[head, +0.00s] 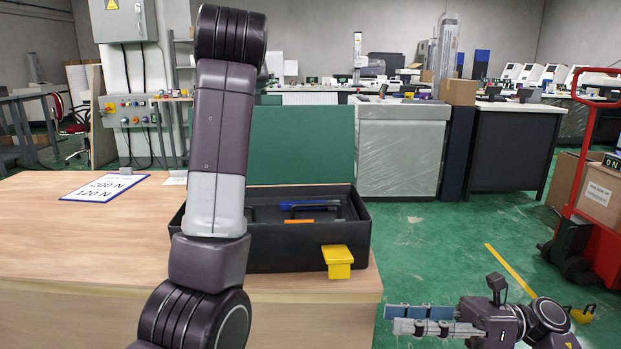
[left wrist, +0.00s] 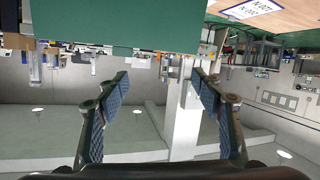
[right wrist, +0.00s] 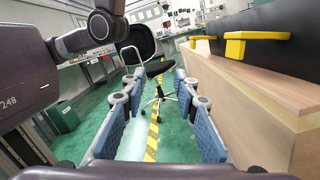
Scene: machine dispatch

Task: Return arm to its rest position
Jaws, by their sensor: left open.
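My left arm (head: 215,150) rises upright through the left-middle of the head view, in front of the table. Its hand lies outside that view. In the left wrist view my left gripper (left wrist: 160,78) is open, with nothing between its fingers; that picture is upside down. My right gripper (head: 392,319) is low at the right in the head view, right of the table's edge, its fingers pointing left. In the right wrist view (right wrist: 160,82) its blue-padded fingers are apart and empty, beside the table's side.
The wooden table (head: 80,240) carries an open black toolbox (head: 300,256) with a green lid (head: 300,145) and yellow latch (head: 338,262). A sign (head: 105,187) lies at left. A red hand truck (head: 595,180) with boxes stands right. Green floor between is largely clear.

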